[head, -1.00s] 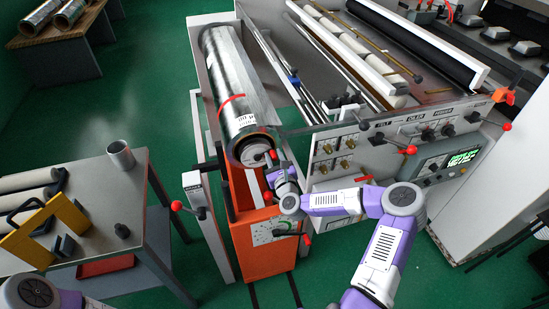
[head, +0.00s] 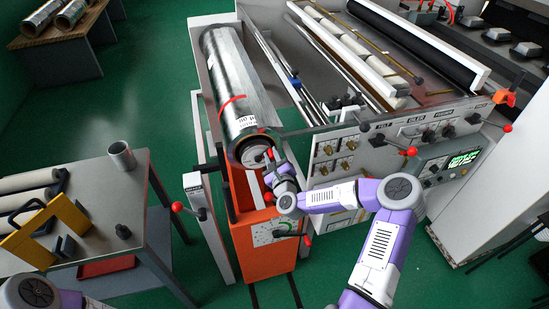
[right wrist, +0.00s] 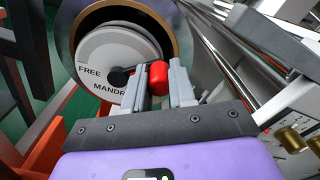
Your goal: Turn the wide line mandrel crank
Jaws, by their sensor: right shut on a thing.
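The foil roll (head: 228,80) lies on its mandrel along the left side of the machine. At its near end is a pale hub disc (right wrist: 92,62) reading "FREE" and "MANDR", the rest cut off by my gripper. A black crank arm (right wrist: 118,76) runs from the hub's middle to a red knob (right wrist: 157,80), which also shows in the head view (head: 270,153). My right gripper (right wrist: 159,82) is shut on this red knob, one grey finger on each side; it shows at the roll end in the head view (head: 272,160). My left gripper is out of view.
An orange cart (head: 265,258) with a dial and red-tipped lever stands under the roll end. A grey post (head: 198,194) with a red-knobbed lever (head: 177,207) is left of it. The machine's control panel (head: 345,160) is close on the right.

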